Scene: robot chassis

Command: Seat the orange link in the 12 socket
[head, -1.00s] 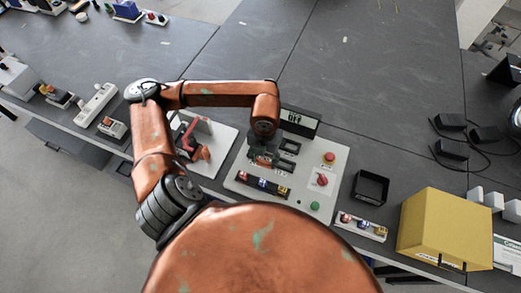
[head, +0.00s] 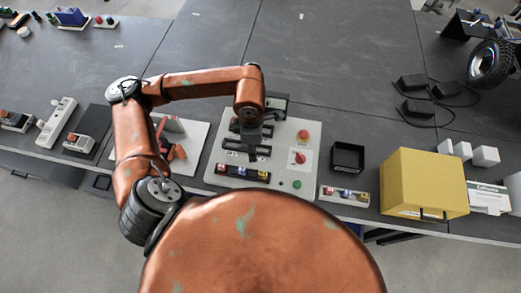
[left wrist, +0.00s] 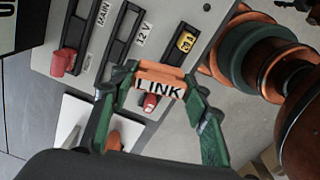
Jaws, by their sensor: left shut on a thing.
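My left gripper (left wrist: 150,95) has green fingers shut on the orange link (left wrist: 160,80), whose white label reads LINK. In the left wrist view, the link is in front of the panel (left wrist: 215,18). A long dark slot (left wrist: 122,38), beside the "12 V" label, looks like the 12 socket; no link shows in it. Whether the link touches the panel cannot be told. In the head view, my left gripper (head: 248,140) is above the panel's slots (head: 262,150), and the link is hidden. My right gripper is not in view.
Another slot is marked MAIN, with a red block (left wrist: 64,62) at its end. A fuse row (head: 243,173) lies along the panel's near edge. Red and green buttons (head: 297,184) are on its right. A black bin (head: 347,157) and yellow box (head: 424,183) stand further right.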

